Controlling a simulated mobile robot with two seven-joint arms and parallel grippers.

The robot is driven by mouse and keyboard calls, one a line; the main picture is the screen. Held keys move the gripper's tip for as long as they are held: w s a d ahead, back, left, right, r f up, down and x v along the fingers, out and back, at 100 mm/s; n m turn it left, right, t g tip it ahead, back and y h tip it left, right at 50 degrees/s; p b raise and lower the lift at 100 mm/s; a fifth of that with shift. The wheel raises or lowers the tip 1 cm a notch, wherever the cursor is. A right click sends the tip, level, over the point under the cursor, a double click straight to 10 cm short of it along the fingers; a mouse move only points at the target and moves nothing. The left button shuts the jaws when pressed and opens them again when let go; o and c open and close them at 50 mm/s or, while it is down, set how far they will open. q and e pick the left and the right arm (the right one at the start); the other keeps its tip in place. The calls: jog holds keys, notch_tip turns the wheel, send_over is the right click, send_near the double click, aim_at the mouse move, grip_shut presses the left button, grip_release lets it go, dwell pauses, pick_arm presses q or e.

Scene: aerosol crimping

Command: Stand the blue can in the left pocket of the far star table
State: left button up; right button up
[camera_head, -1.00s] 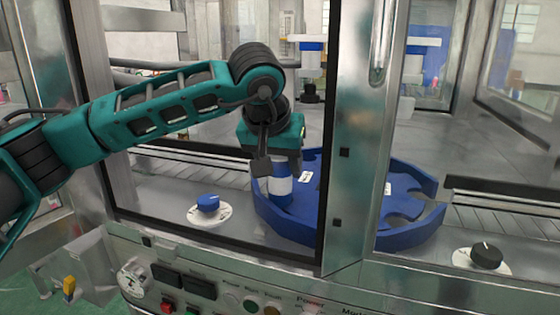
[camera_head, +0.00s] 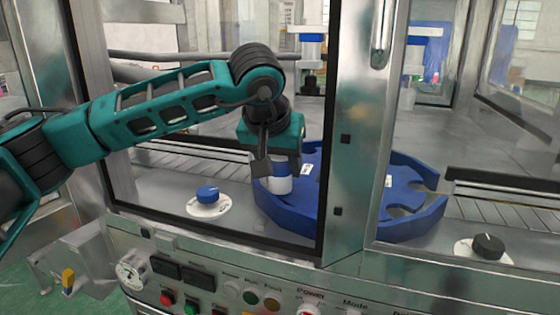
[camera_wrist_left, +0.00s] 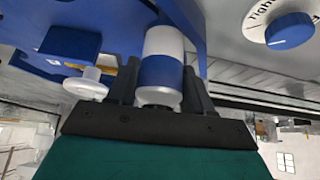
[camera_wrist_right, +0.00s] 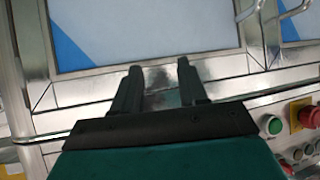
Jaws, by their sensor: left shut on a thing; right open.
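The blue can (camera_head: 280,184), with a white band, is held upright at the left side of the blue star table (camera_head: 400,238). Its lower end is at the table's left pocket; I cannot tell whether it touches the floor there. My left gripper (camera_head: 272,165) is shut on the can from above. In the left wrist view, the can (camera_wrist_left: 161,70) sits between the fingers (camera_wrist_left: 160,88), with the blue table wall (camera_wrist_left: 196,22) close beside it. My right gripper (camera_wrist_right: 160,72) is open and empty in front of a framed pane; it is not in the head view.
A metal post (camera_head: 350,150) stands in front of the star table. A blue dial (camera_head: 207,195) is left of the table and a black dial (camera_head: 487,245) is at the right. Conveyor rollers (camera_head: 500,207) run behind. A control panel (camera_head: 230,290) lies along the front.

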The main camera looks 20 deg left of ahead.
pick_arm(q)
jog(key=shift+f, duration=0.2)
pick_arm(e)
jog(key=shift+f, duration=0.1)
pick_arm(q)
jog(key=o, duration=1.2)
pick_arm(e)
jog(key=shift+d, duration=0.1)
jog(key=shift+s+f, duration=0.1)
pick_arm(q)
jog(key=shift+v, duration=1)
jog(key=p+v, duration=0.1)
jog(key=v, duration=1)
pick_arm(e)
jog(key=r, duration=0.2)
jog(key=a+r, duration=0.1)
jog(key=shift+w+a+r, duration=0.1)
jog(key=shift+w, duration=0.3)
pick_arm(q)
jog(key=shift+w, duration=0.1)
